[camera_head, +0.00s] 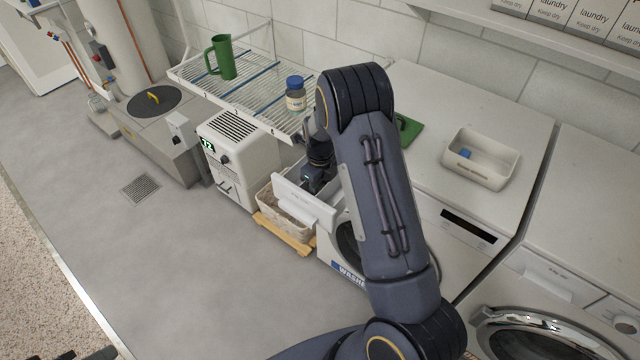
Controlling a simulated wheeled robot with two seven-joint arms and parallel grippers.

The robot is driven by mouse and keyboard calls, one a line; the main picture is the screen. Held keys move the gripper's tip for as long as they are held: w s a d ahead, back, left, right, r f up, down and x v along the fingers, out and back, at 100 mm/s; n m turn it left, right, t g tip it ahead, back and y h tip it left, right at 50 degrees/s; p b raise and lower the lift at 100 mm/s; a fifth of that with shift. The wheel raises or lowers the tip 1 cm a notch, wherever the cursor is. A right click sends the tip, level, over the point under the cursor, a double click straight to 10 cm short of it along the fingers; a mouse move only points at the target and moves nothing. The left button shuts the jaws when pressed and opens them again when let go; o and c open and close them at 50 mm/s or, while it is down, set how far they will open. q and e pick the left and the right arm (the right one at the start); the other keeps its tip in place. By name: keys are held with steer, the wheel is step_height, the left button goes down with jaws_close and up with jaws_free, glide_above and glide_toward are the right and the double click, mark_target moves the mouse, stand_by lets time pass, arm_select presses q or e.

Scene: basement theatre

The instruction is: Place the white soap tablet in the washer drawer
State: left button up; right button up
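The washer drawer (304,203) is pulled out at the left front of the washer, which has a "WASHER" label (348,273) low on its front. My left gripper (312,186) is at the drawer's opening, pointing down. Its fingertips are too small and hidden to tell open from shut, or whether anything is held. I cannot make out the white soap tablet. A white tray (505,175) on the machine top holds a small blue tablet (465,153). My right gripper is not in view.
A wire rack (200,75) holds a green pitcher (223,57) and a blue-capped jar (295,94). Below are a white dehumidifier-like unit (240,155) and a basket (283,212) on a wooden base. My forearm hides part of the washer. Grey floor at left is clear.

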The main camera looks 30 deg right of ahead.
mark_target(320, 188)
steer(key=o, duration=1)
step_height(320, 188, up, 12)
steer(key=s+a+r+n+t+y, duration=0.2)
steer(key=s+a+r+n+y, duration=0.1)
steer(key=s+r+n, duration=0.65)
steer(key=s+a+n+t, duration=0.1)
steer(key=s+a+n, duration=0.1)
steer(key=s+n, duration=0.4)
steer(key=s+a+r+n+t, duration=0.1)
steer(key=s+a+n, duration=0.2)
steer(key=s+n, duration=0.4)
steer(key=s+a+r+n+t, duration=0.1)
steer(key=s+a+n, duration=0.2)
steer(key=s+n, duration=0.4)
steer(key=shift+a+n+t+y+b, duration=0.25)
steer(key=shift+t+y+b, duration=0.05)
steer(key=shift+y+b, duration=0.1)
